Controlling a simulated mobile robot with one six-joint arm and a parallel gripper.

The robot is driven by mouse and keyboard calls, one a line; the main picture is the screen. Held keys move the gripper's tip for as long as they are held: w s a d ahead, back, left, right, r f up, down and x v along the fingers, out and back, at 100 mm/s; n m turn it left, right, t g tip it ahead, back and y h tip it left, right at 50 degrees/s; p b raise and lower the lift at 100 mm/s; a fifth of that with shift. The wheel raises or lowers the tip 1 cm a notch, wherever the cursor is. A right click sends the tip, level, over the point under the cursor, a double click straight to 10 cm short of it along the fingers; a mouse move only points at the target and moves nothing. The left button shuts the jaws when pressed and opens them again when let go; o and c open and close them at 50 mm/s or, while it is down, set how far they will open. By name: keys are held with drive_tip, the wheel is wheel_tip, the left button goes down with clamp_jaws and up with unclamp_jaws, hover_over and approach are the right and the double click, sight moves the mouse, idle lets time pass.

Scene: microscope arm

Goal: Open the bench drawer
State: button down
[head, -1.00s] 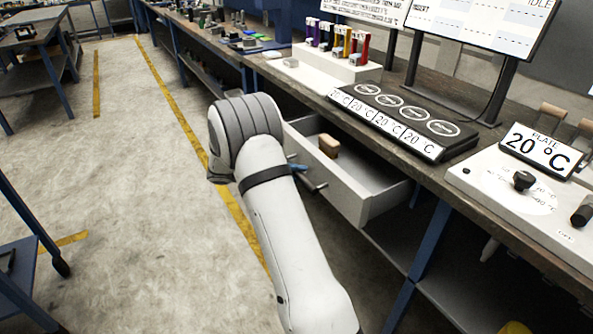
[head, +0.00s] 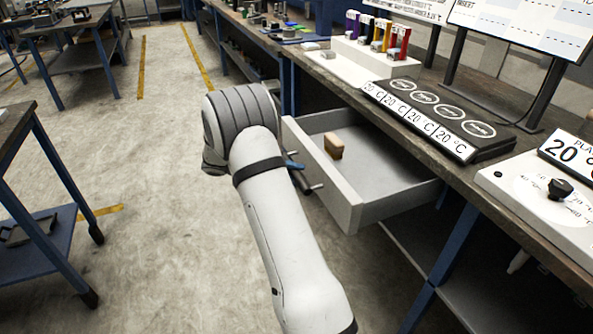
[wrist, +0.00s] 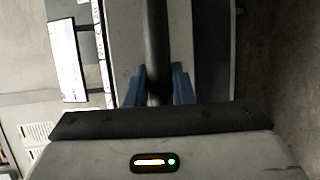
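The bench drawer (head: 345,200) is pulled well out from under the bench top, its inside showing in the head view. A small wooden block (head: 334,146) lies inside it. The drawer's dark bar handle (wrist: 156,45) runs between the blue fingers of my gripper (wrist: 159,84) in the wrist view. The fingers appear closed against both sides of the bar. In the head view, my arm hides most of my gripper; a blue finger (head: 293,165) shows at the drawer front, with an end of the handle beside it.
The wooden bench top (head: 470,185) carries a black panel with round pads (head: 435,112), a white plate unit (head: 530,205) and a rack of coloured tubes (head: 380,45). A blue-legged table (head: 50,170) stands at the left. Open floor lies between it and the bench.

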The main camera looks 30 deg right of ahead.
drive_tip(key=c, duration=1.4)
unclamp_jaws()
drive_tip(key=shift+w+f, duration=0.15)
drive_tip(key=shift+c, duration=0.2)
drive_tip(key=shift+o, duration=0.9)
drive_tip(key=v, duration=0.7)
drive_tip(key=shift+w+a+p, duration=0.15)
drive_tip(key=shift+a+p, duration=0.15)
drive_tip(key=shift+p, duration=0.05)
drive_tip(key=s+a+r+n+t+y+p, duration=0.1)
drive_tip(key=s+a+r+t+y+p, duration=0.2)
drive_tip(key=s+r, duration=0.3)
drive_tip(key=s+a+r+n+t+y+p, duration=0.2)
drive_tip(key=s+a+r+t+y+p, duration=0.2)
drive_tip(key=s, duration=0.8)
drive_tip(key=s+a+r+n+t+y+p, duration=0.2)
drive_tip(key=s+a+r+y+p, duration=0.4)
drive_tip(key=s+r, duration=0.3)
drive_tip(key=shift+r+t+y+p, duration=0.4)
drive_tip(key=shift+r+t+p, duration=0.2)
drive_tip(key=shift+r+t, duration=0.2)
